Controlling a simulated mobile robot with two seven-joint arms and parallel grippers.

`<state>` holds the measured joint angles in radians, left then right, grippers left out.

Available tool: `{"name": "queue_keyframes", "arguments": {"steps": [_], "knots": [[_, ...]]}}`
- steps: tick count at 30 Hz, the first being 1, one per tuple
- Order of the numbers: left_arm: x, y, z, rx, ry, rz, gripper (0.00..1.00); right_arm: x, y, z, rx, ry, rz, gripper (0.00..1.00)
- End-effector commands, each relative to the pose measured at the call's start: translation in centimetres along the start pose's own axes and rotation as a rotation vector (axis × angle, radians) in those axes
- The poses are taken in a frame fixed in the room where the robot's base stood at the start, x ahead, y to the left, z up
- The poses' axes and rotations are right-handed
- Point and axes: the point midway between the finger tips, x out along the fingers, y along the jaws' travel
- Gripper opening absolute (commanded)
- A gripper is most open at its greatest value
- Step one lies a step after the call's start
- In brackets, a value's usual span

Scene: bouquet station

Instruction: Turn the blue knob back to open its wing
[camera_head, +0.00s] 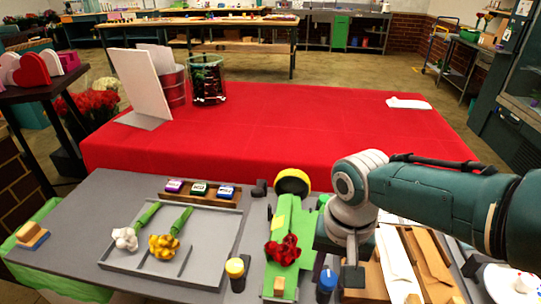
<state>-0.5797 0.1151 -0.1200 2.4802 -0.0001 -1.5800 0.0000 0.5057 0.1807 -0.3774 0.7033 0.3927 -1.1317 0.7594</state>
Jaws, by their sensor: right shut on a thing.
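The blue knob (327,280) stands upright on a dark base at the front of the grey table, right of the green holder (276,256). My right gripper (338,277) points down at the blue knob and is shut on it; one dark finger shows along the knob's right side, and the other finger is hard to make out. A red flower head (283,251) lies on the green holder. My right arm covers the area behind the knob, so I cannot tell how the wing stands. My left gripper is out of view.
A grey tray (212,245) holds white and yellow flowers. Brown paper pieces (428,262) lie right of my gripper. A red-covered table (300,125) lies behind, mostly clear.

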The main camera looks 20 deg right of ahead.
Motion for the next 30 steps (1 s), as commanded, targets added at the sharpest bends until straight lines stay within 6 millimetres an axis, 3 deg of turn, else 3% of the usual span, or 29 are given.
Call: {"name": "queue_keyframes", "arguments": {"steps": [20,21,28,30], "knots": [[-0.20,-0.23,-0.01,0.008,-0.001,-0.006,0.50,-0.03,-0.04,-0.10,0.059,0.005,-0.002,0.00],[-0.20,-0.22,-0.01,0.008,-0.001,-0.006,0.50,-0.03,-0.04,-0.09,0.058,0.005,-0.002,0.44],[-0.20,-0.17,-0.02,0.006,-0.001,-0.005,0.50,-0.02,-0.02,-0.06,0.057,0.004,-0.001,0.69],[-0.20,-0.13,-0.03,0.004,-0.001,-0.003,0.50,-0.01,-0.01,-0.06,0.057,0.004,-0.001,0.69]]}}
